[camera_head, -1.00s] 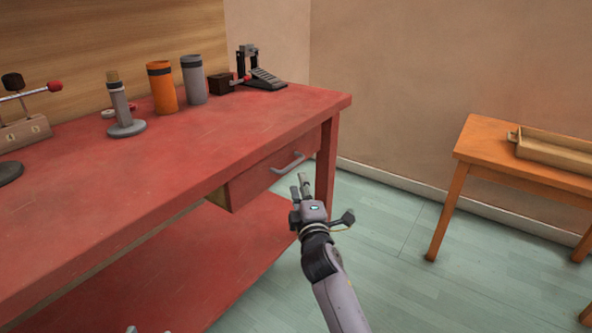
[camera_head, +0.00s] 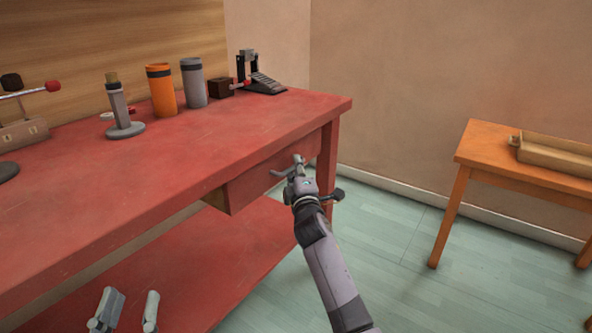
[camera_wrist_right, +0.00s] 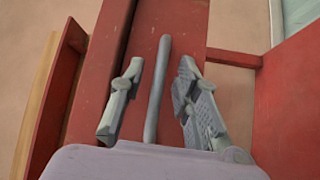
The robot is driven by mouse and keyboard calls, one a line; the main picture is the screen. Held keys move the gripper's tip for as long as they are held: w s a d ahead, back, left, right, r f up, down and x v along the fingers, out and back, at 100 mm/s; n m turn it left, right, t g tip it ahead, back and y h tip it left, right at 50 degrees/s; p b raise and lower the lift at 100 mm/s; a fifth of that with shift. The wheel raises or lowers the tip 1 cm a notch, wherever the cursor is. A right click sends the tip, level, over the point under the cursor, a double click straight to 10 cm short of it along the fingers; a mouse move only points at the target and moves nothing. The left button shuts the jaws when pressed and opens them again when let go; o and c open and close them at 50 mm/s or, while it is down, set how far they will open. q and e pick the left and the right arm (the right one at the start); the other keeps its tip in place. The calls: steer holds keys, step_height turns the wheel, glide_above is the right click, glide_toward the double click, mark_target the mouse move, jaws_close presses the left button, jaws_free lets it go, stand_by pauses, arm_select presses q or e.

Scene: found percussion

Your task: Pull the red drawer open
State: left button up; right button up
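The red drawer (camera_head: 245,190) sits under the red workbench top near its right end; its front also shows in the right wrist view (camera_wrist_right: 110,75). Its grey bar handle (camera_wrist_right: 157,90) stands between the two open fingers of my right gripper (camera_wrist_right: 160,95), with gaps on both sides. In the head view my right gripper (camera_head: 291,170) is at the drawer front and hides most of the handle. My left gripper (camera_head: 126,312) is open and empty at the bottom left, in front of the bench's lower shelf.
On the red workbench (camera_head: 190,160) stand an orange cylinder (camera_head: 162,92), a grey cylinder (camera_head: 194,84), a grey stand (camera_head: 122,112) and a black pedal (camera_head: 262,82). An orange table (camera_head: 490,145) with a wooden tray (camera_head: 555,155) stands right. Floor between is clear.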

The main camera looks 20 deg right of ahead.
steer(key=shift+c, duration=0.5)
jaws_close()
